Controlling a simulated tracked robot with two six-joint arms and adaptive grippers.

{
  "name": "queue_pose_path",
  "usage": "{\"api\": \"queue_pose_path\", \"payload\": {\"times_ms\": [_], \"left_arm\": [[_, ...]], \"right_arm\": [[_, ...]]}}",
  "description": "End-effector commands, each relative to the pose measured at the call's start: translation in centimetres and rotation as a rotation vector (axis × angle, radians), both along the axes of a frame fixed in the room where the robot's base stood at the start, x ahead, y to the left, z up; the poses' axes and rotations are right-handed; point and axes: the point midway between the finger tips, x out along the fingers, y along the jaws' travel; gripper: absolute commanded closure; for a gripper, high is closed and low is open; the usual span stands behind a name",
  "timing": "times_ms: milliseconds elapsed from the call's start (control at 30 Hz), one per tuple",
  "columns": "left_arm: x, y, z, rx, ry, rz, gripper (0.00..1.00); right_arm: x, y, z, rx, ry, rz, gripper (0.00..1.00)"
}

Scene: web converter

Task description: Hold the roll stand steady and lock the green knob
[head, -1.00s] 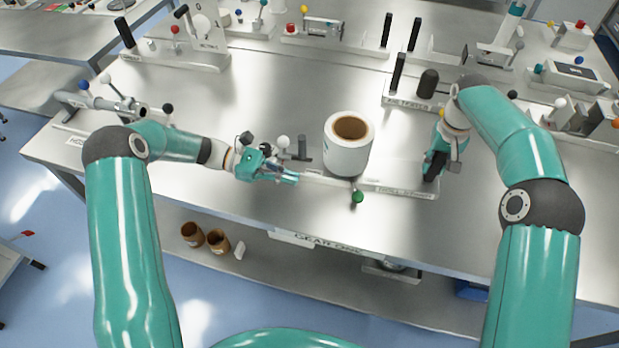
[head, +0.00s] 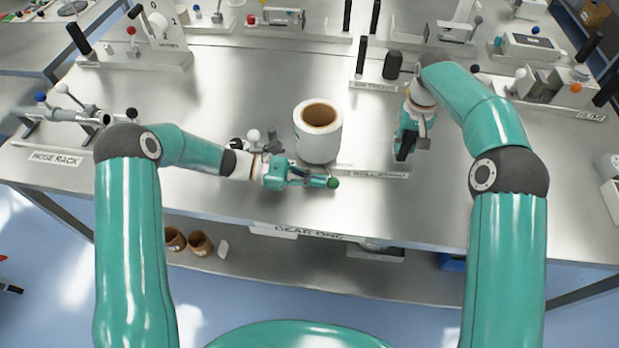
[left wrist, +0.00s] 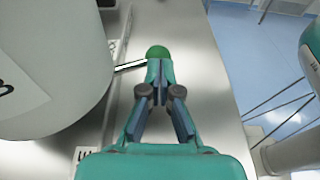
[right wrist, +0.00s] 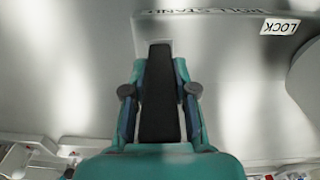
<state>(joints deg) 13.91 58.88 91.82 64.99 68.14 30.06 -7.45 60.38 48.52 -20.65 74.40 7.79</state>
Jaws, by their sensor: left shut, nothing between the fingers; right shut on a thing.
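The roll stand, marked by its label plate (head: 380,174), carries a white roll (head: 318,145) with a brown core. The green knob (head: 333,183) is at the stand's front, on a thin rod that shows in the left wrist view. My left gripper (head: 325,182) is shut and empty, its tips right at the knob (left wrist: 157,52); I cannot tell whether they touch it. My right gripper (head: 404,150) is shut on a black handle (right wrist: 158,95) at the stand's right end. The handle is mostly hidden by the gripper in the head view.
A LOCK label (right wrist: 280,26) shows in the right wrist view. A white-balled lever (head: 253,135) stands just behind my left gripper. The hose rack (head: 55,158) is at the left. Other fixtures line the back.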

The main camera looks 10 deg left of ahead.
Motion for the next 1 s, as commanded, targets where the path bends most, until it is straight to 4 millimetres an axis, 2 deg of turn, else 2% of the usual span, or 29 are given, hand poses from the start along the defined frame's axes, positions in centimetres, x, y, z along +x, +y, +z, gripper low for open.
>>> {"api": "queue_pose_path", "payload": {"times_ms": [33, 167, 367, 667, 867, 1000], "left_arm": [[0.0, 0.0, -0.1, 0.0, 0.0, 0.0, 1.0], [0.0, 0.0, -0.1, 0.0, 0.0, 0.0, 1.0], [0.2, -1.5, -0.1, -0.001, 0.002, -0.003, 1.0], [0.1, -1.4, -0.1, -0.001, 0.003, -0.004, 1.0], [0.0, 0.1, 0.2, -0.001, 0.0, 0.002, 1.0], [-0.4, 2.5, 0.7, -0.001, -0.003, 0.005, 1.0]], "right_arm": [[-0.4, 0.0, -1.0, -0.002, 0.02, 0.002, 1.0], [-0.4, 0.0, -1.0, -0.003, 0.02, 0.003, 1.0], [-0.4, 0.0, -1.0, -0.002, 0.02, 0.002, 1.0], [-0.4, 0.1, -1.0, -0.002, 0.02, 0.003, 1.0], [-0.4, 0.1, -1.0, -0.001, 0.019, 0.003, 1.0], [-0.4, 0.1, -1.0, -0.001, 0.019, 0.003, 1.0]]}}
